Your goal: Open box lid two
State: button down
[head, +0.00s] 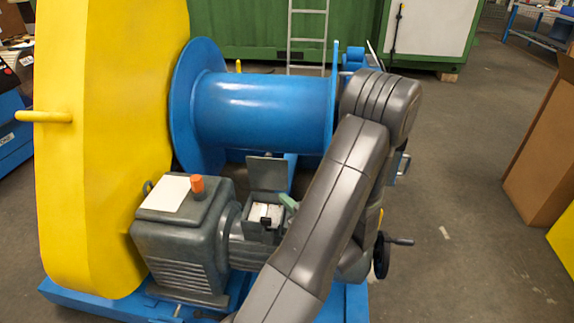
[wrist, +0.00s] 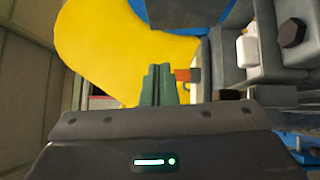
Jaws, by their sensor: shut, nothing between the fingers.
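A small grey box (head: 254,228) sits on the grey motor, with its grey lid (head: 266,173) standing upright at its back. White and black parts show inside the box. No number marks it, so I cannot tell whether this is lid two. The open box also shows at the upper right of the wrist view, with a white part (wrist: 247,49) and a dark bolt head (wrist: 291,32). My gripper (head: 288,201) is just right of the box in the head view. Its green fingers (wrist: 159,84) are shut and empty. I cannot tell whether they touch the box.
The motor (head: 180,245) carries a white plate (head: 165,193) and an orange knob (head: 197,186). A large yellow guard (head: 105,130) stands at the left. A blue drum (head: 260,100) lies behind the box. A black handwheel (head: 381,256) is right of my arm.

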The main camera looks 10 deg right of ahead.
aim_at(272, 163)
jog(key=shift+w+a+r+b, duration=0.15)
jog(key=shift+w+a+b, duration=0.15)
jog(key=shift+w, duration=1.95)
jog(key=shift+w+a+r+b, duration=0.25)
jog(key=shift+w+b, duration=0.1)
jog(key=shift+w, duration=1.85)
jog(key=shift+w+a+r+b, duration=0.1)
jog(key=shift+w+a+b, duration=0.2)
jog(key=shift+w, duration=1.95)
jog(key=shift+r, duration=0.1)
jog(key=p, duration=0.3)
jog(key=shift+w+d+r+m, duration=0.25)
jog(key=shift+w+r+m, duration=0.15)
jog(key=p, duration=0.1)
jog(key=w+g+p, duration=0.1)
jog(key=p, duration=0.1)
jog(key=shift+d+m+h, duration=0.2)
jog(key=shift+m+h, duration=0.1)
jog(key=shift+m, duration=0.1)
jog(key=shift+w+d+f+p, duration=0.1)
jog(key=shift+w+f+p, duration=0.1)
jog(key=shift+p, duration=0.4)
